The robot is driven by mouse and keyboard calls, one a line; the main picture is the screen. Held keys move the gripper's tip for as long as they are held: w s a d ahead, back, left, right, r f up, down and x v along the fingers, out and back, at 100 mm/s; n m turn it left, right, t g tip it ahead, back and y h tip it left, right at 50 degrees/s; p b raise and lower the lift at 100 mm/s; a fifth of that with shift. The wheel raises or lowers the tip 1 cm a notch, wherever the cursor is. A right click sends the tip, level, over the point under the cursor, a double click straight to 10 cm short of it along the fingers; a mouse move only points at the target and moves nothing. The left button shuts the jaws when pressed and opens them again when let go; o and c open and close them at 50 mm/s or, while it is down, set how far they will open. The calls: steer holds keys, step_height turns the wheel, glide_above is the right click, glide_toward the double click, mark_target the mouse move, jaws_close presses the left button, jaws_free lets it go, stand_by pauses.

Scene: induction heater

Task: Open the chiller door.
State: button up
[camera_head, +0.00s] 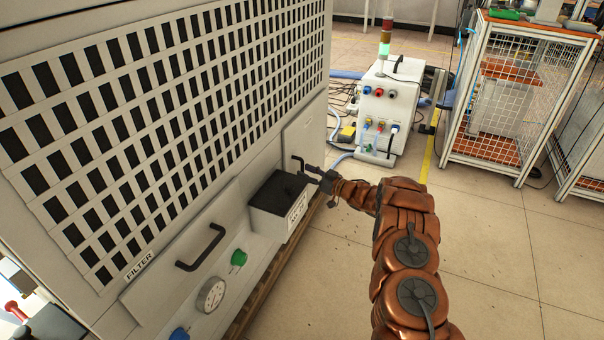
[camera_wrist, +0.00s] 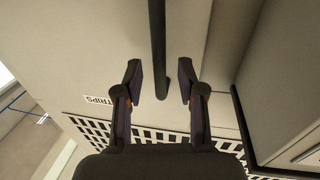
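The chiller is a large pale cabinet with a dark-slotted grille (camera_head: 170,110) on the left of the head view. A pale door panel (camera_head: 306,128) at its far end carries a small dark handle (camera_head: 297,162). The door looks closed. My gripper (camera_head: 314,172) is beside this handle. In the wrist view, my gripper (camera_wrist: 160,76) is open, with a dark bar handle (camera_wrist: 158,45) lying between its fingers in the picture. Gaps show on both sides of the bar. I cannot tell how deep it sits between the fingers.
A pale box with a black top (camera_head: 278,190) juts out just nearer than the handle. Another black handle (camera_head: 201,248), a green knob (camera_head: 239,258) and a gauge (camera_head: 211,294) are nearer still. A control unit (camera_head: 386,110) and wire cage (camera_head: 505,95) stand beyond; floor (camera_head: 490,240) is open at right.

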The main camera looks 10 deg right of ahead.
steer(key=shift+x, duration=1.2)
steer(key=shift+f, duration=0.1)
steer(key=shift+c, duration=0.2)
jaws_close()
